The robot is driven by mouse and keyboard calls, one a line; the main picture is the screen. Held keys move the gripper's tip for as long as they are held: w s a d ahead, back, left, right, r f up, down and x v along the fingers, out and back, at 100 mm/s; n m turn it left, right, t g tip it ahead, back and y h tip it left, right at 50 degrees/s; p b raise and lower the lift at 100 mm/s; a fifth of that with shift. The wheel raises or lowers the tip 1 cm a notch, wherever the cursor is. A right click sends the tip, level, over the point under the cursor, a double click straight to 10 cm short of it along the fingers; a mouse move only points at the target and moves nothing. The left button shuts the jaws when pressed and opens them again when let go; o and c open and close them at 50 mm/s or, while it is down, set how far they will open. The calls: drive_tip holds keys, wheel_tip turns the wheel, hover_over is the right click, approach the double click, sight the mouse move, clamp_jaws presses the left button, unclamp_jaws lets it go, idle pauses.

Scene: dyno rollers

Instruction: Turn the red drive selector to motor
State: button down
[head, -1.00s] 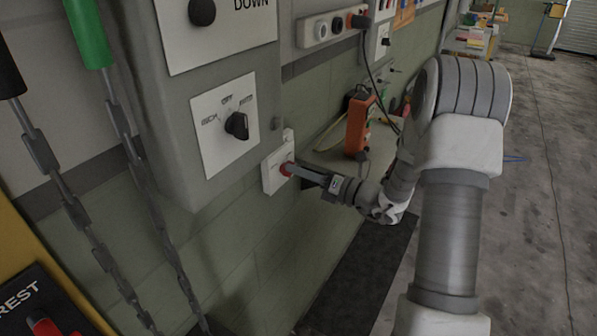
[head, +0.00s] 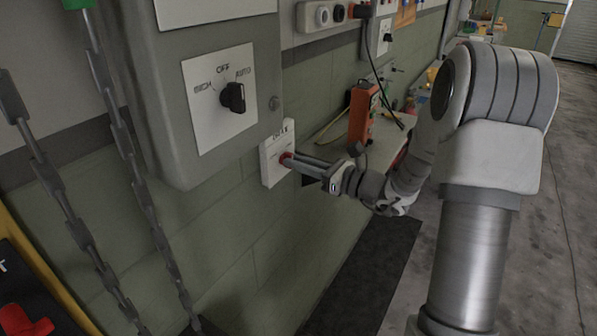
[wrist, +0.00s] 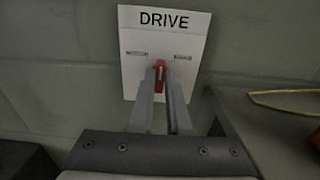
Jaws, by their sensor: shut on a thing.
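The red drive selector (wrist: 160,72) sits on a white plate (wrist: 135,70) marked DRIVE on the wall. My gripper (wrist: 161,80) is shut on the red selector, with one finger on each side of it. In the wrist view the visible part of the selector points roughly straight up. The small labels left and right of it are too blurred to read. In the head view my gripper (head: 291,160) reaches the selector (head: 286,157) from the right, and the fingers hide part of it.
Chains (head: 150,225) hang at the left. An orange device (head: 362,115) stands on a bench behind my arm. A dark mat (head: 365,280) lies on the floor.

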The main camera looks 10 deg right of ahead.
drive_tip(key=n+b, duration=0.4)
drive_tip(key=b, duration=0.1)
drive_tip(key=n+b, duration=0.5)
drive_tip(key=shift+s+a+f, duration=0.1)
drive_tip(key=shift+s+f, duration=0.05)
drive_tip(key=shift+f, duration=0.05)
drive_tip(key=shift+r, duration=0.1)
drive_tip(key=c, duration=0.9)
unclamp_jaws()
drive_tip(key=p+v, duration=0.2)
drive_tip(key=v, duration=1.5)
drive_tip(key=shift+s+r+p, duration=0.1)
drive_tip(key=shift+s+p, duration=0.1)
drive_tip(key=shift+p, duration=0.1)
